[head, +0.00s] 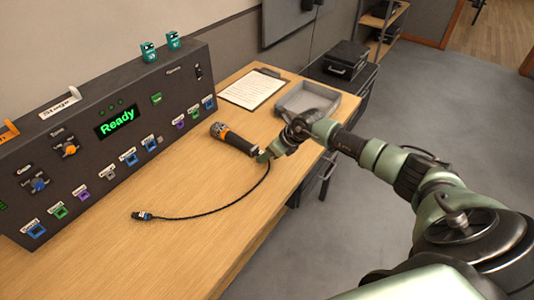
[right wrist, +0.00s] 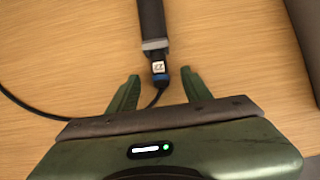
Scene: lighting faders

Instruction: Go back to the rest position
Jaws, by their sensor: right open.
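My right gripper (head: 267,154) is over the wooden table at the tail end of a dark microphone (head: 234,138) with an orange band. In the right wrist view my right gripper (right wrist: 160,76) is open. Its two green fingers stand on either side of a blue-ended plug (right wrist: 159,75) at the microphone's end (right wrist: 152,22), with gaps on both sides. A black cable (head: 222,208) runs from there across the table to a loose connector (head: 142,216). My left gripper is not in view.
A clipboard (head: 253,90) and a grey tray (head: 325,98) lie at the table's far end. A black case (head: 346,60) is beyond. Floor (head: 440,110) to the right is clear.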

